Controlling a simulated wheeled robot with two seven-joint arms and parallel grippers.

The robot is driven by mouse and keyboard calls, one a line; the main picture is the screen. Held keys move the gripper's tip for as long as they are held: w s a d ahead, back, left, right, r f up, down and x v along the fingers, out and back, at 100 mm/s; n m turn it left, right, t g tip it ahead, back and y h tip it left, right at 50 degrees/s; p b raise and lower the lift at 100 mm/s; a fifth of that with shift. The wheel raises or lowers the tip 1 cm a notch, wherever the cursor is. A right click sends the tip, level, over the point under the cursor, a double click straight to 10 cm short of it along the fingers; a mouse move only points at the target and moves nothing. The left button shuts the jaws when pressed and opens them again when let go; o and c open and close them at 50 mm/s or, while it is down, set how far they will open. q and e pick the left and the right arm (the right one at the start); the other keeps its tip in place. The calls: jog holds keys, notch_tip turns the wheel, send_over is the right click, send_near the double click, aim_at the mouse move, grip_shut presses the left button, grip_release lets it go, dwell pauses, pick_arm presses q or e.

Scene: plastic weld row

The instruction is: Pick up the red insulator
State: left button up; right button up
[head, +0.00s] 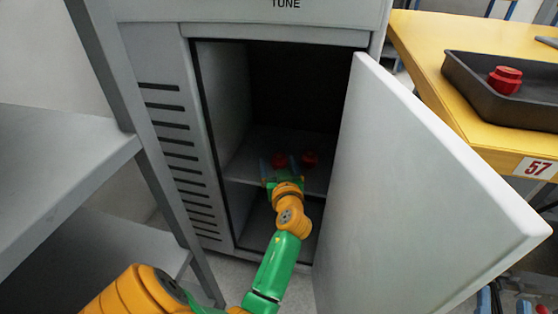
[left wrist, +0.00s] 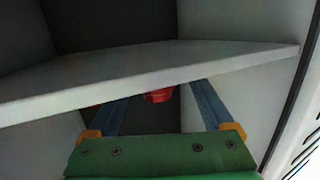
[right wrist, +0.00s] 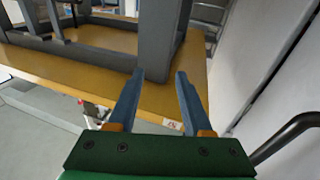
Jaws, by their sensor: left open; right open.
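My left gripper (head: 281,168) is open and reaches into the cabinet at shelf height. In the left wrist view a red insulator (left wrist: 158,96) shows between the open blue fingers, partly hidden by a pale panel edge; no grip on it shows. A third red insulator (head: 506,80) lies in the dark tray on the yellow table. My right gripper (right wrist: 158,80) is open and empty.
The cabinet door (head: 420,180) stands wide open to the right of my left arm. Cabinet side walls and the shelf (head: 240,165) closely bound the left gripper. A grey rack (head: 60,150) stands at left. The yellow table (head: 430,40) with the dark tray (head: 460,85) is at right.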

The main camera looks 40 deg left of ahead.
aim_at(278, 155)
pick_arm(q)
jog(key=b+x, duration=0.1)
jog(key=x, duration=0.3)
jog(key=shift+w+d+r, duration=0.1)
jog(key=shift+w, duration=0.1)
grip_shut()
pick_arm(e)
notch_tip(278, 155, up, 8)
jog(key=s+t+y, duration=0.2)
jog(key=t, duration=0.2)
jog(key=shift+s+f+n, duration=0.2)
jog(key=shift+s+n, duration=0.05)
jog(key=shift+n, duration=0.05)
